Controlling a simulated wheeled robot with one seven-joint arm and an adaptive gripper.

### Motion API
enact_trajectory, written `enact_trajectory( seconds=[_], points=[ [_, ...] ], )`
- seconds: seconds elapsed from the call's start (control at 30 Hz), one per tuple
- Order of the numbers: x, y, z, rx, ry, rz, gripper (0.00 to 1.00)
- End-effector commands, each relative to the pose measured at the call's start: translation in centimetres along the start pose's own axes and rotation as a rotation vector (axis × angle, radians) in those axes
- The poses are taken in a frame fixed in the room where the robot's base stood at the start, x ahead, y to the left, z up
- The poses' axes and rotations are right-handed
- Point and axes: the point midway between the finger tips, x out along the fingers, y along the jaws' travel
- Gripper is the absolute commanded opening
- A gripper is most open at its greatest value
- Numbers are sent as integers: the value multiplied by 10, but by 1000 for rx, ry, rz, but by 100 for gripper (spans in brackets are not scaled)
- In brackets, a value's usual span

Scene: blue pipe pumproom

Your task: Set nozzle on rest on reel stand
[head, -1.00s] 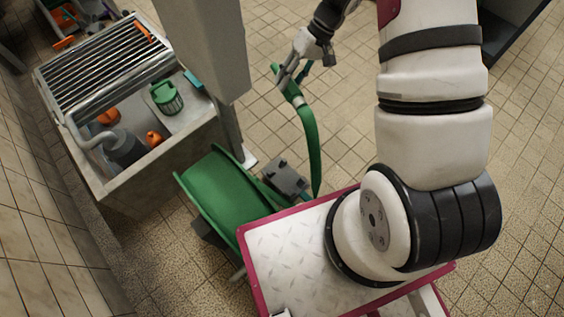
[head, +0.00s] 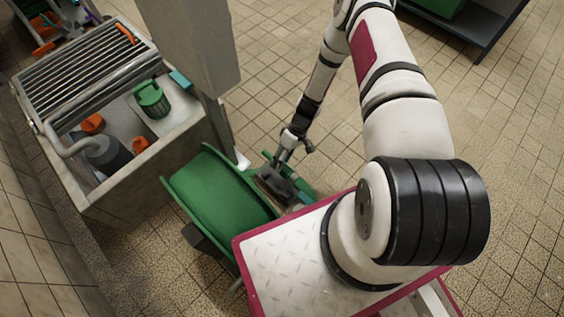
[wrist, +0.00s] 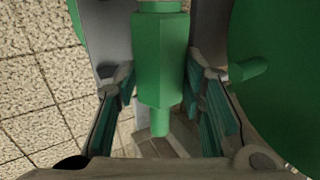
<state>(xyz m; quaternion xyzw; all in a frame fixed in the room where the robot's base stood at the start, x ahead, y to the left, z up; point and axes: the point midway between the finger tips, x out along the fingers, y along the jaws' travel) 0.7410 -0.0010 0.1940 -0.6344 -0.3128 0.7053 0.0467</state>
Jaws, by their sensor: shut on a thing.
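The green nozzle (wrist: 160,60) shows in the wrist view as a faceted body with a narrower tip, lying between the teal-padded fingers of my gripper (wrist: 160,105). My gripper is shut on it. In the head view my gripper (head: 274,165) is low beside the green hose reel (head: 212,195), right at the dark grey rest block (head: 274,187) on the stand. The fingers and arm mostly hide the nozzle there. Grey stand parts (wrist: 160,142) lie beneath the nozzle tip in the wrist view. I cannot tell whether the nozzle touches the rest.
The reel's green side (wrist: 285,85) is close on the right in the wrist view. A grey post (head: 190,50) and a sink unit (head: 150,175) with a grate stand left of the reel. Tiled floor (head: 270,60) is open behind my arm.

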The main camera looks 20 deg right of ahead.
Motion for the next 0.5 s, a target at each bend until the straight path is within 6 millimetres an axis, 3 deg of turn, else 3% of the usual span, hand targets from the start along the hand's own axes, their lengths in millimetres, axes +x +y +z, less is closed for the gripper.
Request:
enact_trajectory(
  seconds=[0.5],
  points=[
    [36, 18, 1, -1, -2, 0, 0]
  ],
)
